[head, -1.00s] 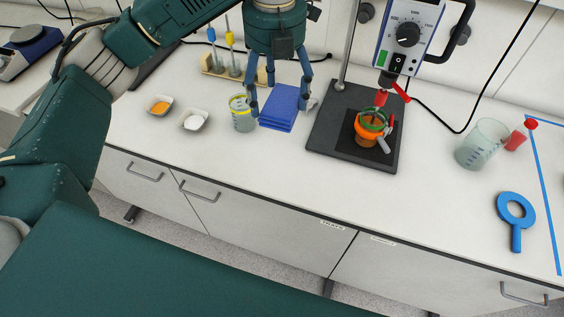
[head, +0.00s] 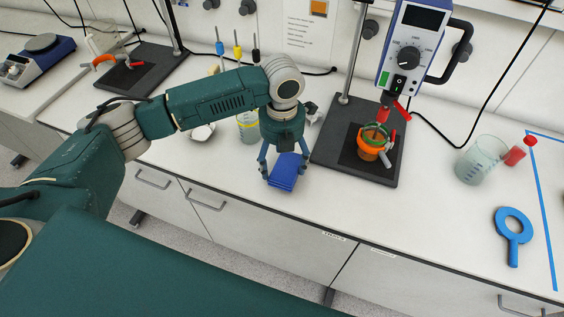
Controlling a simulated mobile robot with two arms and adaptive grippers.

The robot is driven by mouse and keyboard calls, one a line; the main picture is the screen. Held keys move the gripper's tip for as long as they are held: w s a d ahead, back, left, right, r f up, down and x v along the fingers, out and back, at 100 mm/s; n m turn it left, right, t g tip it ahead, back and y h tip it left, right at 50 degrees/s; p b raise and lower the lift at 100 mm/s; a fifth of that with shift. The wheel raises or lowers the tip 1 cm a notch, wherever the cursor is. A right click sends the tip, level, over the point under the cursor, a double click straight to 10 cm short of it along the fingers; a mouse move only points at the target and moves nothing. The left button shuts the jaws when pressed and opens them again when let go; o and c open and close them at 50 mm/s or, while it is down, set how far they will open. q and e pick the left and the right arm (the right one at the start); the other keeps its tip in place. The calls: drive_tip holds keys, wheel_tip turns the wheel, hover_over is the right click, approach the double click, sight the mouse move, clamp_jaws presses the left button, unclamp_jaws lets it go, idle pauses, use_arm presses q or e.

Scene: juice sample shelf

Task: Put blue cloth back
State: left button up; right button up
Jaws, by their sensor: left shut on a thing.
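The folded blue cloth (head: 287,170) is near the front edge of the counter (head: 345,207), left of the black stand base. My left gripper (head: 283,172) points down over the cloth and is shut on it, with fingers at both sides. I cannot tell whether the cloth still touches the counter. My left arm covers part of the counter behind it. My right gripper is not in view.
To the right is a mixer stand base (head: 335,158) bearing an orange-clamped vessel (head: 370,148). Further right are a clear beaker (head: 482,160) and a blue ring-shaped tool (head: 513,232).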

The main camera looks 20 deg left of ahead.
sight(282, 165)
use_arm(q)
drive_tip(key=shift+f, duration=0.9)
drive_tip(key=shift+f, duration=0.1)
drive_tip(key=o, duration=1)
drive_tip(key=shift+r, duration=0.5)
wheel_tip(282, 165, up, 11)
drive_tip(key=b, duration=0.3)
drive_tip(key=shift+r, duration=0.15)
